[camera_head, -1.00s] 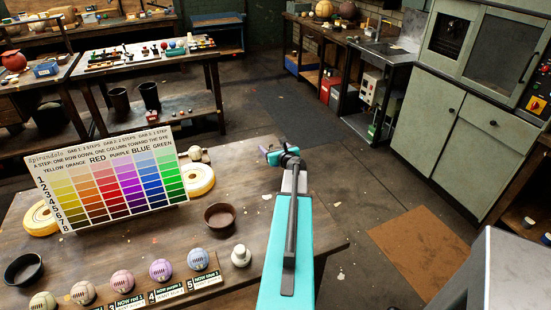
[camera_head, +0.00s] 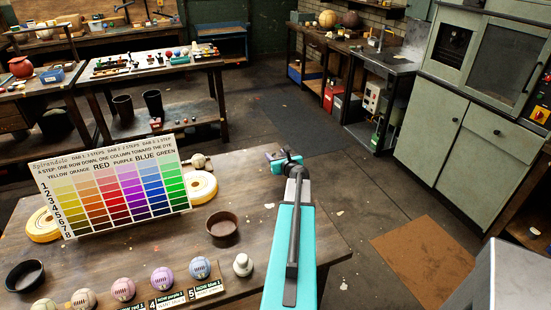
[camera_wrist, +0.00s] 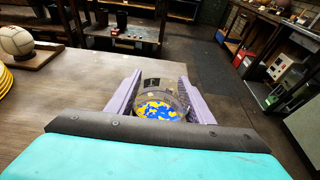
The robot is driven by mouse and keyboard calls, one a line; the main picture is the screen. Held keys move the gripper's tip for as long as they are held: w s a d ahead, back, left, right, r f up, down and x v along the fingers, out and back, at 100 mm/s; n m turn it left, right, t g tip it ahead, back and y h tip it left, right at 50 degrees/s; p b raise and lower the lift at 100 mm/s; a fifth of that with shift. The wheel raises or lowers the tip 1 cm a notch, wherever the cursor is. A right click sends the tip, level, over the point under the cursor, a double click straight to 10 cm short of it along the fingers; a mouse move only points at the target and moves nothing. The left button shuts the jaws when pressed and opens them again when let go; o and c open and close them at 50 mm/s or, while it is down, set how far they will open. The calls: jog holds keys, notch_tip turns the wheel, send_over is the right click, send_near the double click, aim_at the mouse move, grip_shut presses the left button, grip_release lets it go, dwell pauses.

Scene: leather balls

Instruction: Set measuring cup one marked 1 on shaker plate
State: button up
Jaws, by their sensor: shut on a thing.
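My gripper (camera_wrist: 150,100) has pale purple fingers and is shut on a clear measuring cup (camera_wrist: 176,90) with blue and yellow bits at its bottom. In the wrist view the cup stands upright between the fingers, with a small dark mark on its far wall that I cannot read. In the head view my gripper (camera_head: 273,155) is at the far end of my turquoise arm, near the table's far right edge; the cup is not clear there. I cannot make out a shaker plate in either view.
The wooden table (camera_head: 290,185) holds a colour chart (camera_head: 115,190), yellow rings (camera_head: 201,186), a brown bowl (camera_head: 222,228), a black bowl (camera_head: 25,274), a pale knob-topped piece (camera_head: 243,265) and several coloured balls. A green cabinet (camera_head: 470,140) stands right. The floor with an orange mat (camera_head: 425,258) is open.

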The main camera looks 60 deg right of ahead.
jog(key=shift+r, duration=0.2)
jog(key=shift+r, duration=1.4)
jog(key=a+f+v, duration=0.1)
jog(key=f+v, duration=0.1)
jog(key=v, duration=1.1)
jog(key=shift+s+b, duration=0.3)
jog(key=shift+b, duration=0.1)
jog(key=shift+a, duration=0.1)
jog(key=shift+s+a+p, duration=0.5)
jog(key=shift+s+p, duration=0.1)
jog(key=shift+p, duration=2.9)
jog(key=shift+s+a+f+p, duration=0.1)
jog(key=shift+s+a+p, duration=0.2)
jog(key=shift+p, duration=0.85)
jog(key=shift+s, duration=0.15)
